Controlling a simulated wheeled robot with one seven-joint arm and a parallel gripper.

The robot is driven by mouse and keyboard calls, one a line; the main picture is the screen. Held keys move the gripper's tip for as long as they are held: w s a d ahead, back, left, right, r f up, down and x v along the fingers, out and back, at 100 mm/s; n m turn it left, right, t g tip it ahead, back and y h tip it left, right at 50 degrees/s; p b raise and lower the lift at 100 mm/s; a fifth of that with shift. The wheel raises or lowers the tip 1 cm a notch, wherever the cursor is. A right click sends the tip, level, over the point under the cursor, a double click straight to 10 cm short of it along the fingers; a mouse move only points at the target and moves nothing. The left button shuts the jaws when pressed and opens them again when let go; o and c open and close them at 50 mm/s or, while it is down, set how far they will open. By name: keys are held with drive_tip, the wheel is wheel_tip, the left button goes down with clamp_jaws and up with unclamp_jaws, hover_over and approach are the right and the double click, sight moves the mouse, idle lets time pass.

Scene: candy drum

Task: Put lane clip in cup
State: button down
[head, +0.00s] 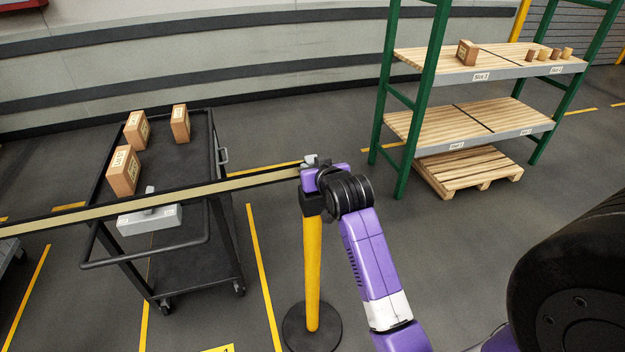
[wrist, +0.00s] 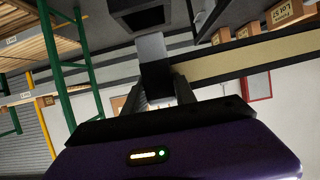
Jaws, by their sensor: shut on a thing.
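My gripper (head: 312,167) is shut on the lane clip, a grey piece at the end of a long tan belt with dark edges (head: 200,191). In the wrist view the grey clip (wrist: 153,50) sits between my two dark fingers (wrist: 160,88), with the belt running off to the right. A yellow post (head: 312,265) on a round black base stands just below my gripper in the head view. Its black top (head: 312,203) is probably the cup. A dark block (wrist: 140,14) beyond the clip in the wrist view may be this top. I cannot tell whether clip and cup touch.
A black cart (head: 180,160) at left carries several labelled boxes (head: 123,171). A grey block (head: 150,220) with a raised handle is at its near end, by the belt. A green-framed shelf (head: 460,127) stands at back right. Open floor lies between.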

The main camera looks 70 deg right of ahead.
drive_tip(key=shift+f, duration=2.45)
drive_tip(key=shift+f, duration=0.15)
drive_tip(key=c, duration=1)
unclamp_jaws()
